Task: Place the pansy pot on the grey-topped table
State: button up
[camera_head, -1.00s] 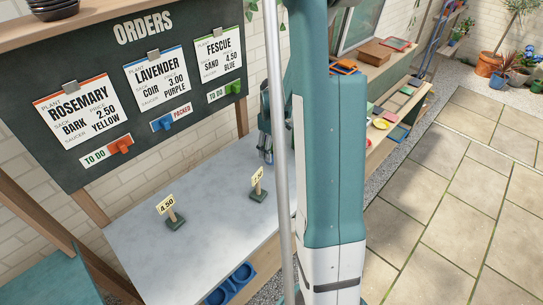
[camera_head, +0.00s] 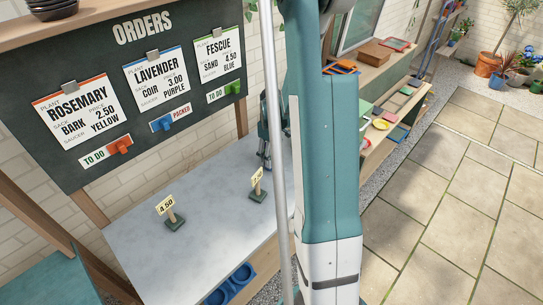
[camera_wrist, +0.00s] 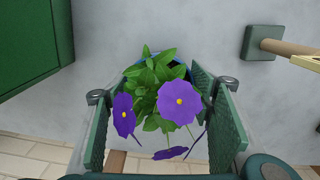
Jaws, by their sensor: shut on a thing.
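The pansy pot (camera_wrist: 179,58) shows in the wrist view as a sliver of blue rim behind green leaves and purple flowers (camera_wrist: 178,103). My gripper (camera_wrist: 160,105) is shut on it, with a green finger pad on each side. In the head view my gripper (camera_head: 264,145) is at the far right part of the grey-topped table (camera_head: 205,225), partly hidden by my arm. The pot is not visible there. The grey top also fills the background of the wrist view (camera_wrist: 110,60). I cannot tell whether the pot touches it.
Two price signs stand on the table, one reading 4.50 (camera_head: 174,219) and another (camera_head: 257,187) nearer my gripper. A sign base (camera_wrist: 262,43) is at upper right in the wrist view, and a green box (camera_wrist: 32,40) at upper left. The table's left and middle are mostly clear.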

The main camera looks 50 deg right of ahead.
jog(key=shift+f, duration=0.2)
jog(key=o, duration=1.1)
jog(key=shift+r, duration=0.2)
jog(key=shift+r+p, duration=0.4)
jog(key=shift+r, duration=5.6)
